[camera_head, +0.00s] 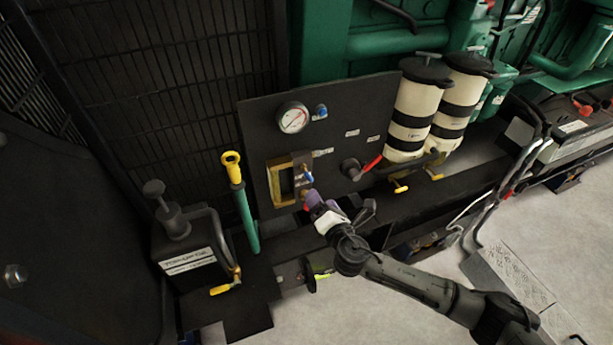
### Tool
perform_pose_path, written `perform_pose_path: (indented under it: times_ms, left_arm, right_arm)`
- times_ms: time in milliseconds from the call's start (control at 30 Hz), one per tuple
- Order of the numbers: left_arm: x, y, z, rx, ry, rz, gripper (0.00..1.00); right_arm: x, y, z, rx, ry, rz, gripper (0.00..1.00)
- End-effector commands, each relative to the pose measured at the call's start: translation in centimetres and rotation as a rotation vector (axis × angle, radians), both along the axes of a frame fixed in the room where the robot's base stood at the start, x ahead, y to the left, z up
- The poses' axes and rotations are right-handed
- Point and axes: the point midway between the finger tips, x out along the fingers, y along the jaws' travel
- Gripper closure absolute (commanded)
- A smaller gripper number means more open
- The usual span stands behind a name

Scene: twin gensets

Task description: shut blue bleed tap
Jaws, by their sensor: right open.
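A small blue tap (308,176) shows on the dark panel (370,110), just right of a yellow-framed gauge window (284,184). A second blue fitting (321,112) sits higher, right of the round pressure gauge (292,118); the labels beside both are too small to read. My right gripper (308,198) reaches in from the lower right and is open, its tips just below the lower blue tap. I cannot tell whether it touches the tap, and the fingers are partly hidden by the gripper's own body. My left gripper is not in view.
A red-handled valve (371,163) sticks out to the right, by two black-and-white striped canisters (412,110) with yellow taps below. A yellow-topped green lever (241,200) and a black top-up can (188,250) stand left. Open floor (390,310) lies in front.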

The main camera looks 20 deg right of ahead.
Motion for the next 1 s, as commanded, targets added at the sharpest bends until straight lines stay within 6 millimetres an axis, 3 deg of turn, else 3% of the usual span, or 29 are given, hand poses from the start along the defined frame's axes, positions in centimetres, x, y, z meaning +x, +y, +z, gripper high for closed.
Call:
perform_pose_path:
  times_ms: [200, 500, 700, 1000]
  left_arm:
    - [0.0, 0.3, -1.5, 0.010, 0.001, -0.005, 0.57]
    - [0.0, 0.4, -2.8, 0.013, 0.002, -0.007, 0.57]
    - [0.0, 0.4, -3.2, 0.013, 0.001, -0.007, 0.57]
    - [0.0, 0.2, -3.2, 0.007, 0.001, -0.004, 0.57]
  right_arm:
    - [4.4, 0.1, -0.1, 0.001, -0.003, -0.002, 0.21]
    - [9.0, 0.2, -0.1, 0.004, -0.001, -0.003, 0.21]
    - [10.5, 0.2, -0.1, 0.003, 0.000, -0.001, 0.21]
    - [11.0, 0.3, 0.0, 0.004, 0.001, -0.001, 0.21]
